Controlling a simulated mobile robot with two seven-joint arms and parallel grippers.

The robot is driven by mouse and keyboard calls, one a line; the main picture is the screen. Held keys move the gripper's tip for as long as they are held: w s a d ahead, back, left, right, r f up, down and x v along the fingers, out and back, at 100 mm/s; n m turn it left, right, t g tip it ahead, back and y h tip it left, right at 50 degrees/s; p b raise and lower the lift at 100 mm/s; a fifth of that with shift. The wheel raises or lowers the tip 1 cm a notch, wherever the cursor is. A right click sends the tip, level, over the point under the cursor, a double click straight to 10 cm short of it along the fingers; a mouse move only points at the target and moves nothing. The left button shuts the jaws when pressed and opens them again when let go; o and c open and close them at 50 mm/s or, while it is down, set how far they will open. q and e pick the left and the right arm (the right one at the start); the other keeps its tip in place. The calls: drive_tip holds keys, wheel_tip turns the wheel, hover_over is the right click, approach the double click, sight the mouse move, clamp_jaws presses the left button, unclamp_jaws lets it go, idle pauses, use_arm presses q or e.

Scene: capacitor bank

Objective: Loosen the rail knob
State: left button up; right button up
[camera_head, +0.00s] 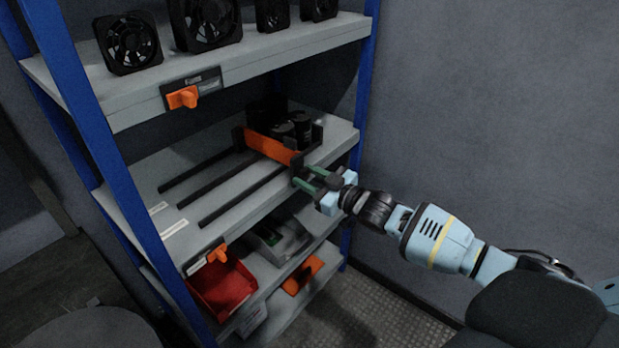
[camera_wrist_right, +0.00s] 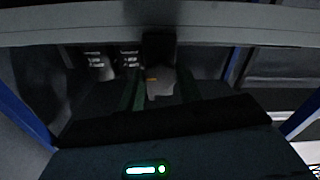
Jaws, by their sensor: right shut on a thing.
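The rail knob (camera_wrist_right: 160,84) shows in the right wrist view as a greyish piece between my green fingers. In the head view it is mostly hidden by the gripper. My right gripper (camera_head: 304,176) reaches in from the right to the front of the middle shelf and is shut on the knob. It also shows in the right wrist view (camera_wrist_right: 157,92). An orange-fronted carriage (camera_head: 270,147) with black capacitors (camera_head: 293,127) sits at the right end of the dark rails (camera_head: 240,188), just behind the gripper. My left gripper is not in view.
Blue uprights (camera_head: 120,150) frame the shelving. Several fans (camera_head: 130,43) stand on the upper shelf, with an orange knob (camera_head: 183,97) on its edge. Below are a red bin (camera_head: 222,290) and an orange item (camera_head: 303,275). The left part of the rails is clear.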

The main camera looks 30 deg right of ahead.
drive_tip(key=shift+n, duration=0.3)
drive_tip(key=n+p, duration=0.1)
drive_tip(key=n, duration=1.2)
drive_tip(key=shift+n, duration=0.3)
drive_tip(key=n, duration=0.3)
drive_tip(key=shift+n, duration=0.3)
drive_tip(key=n, duration=0.3)
drive_tip(key=shift+b, duration=0.4)
drive_tip(key=shift+n, duration=0.4)
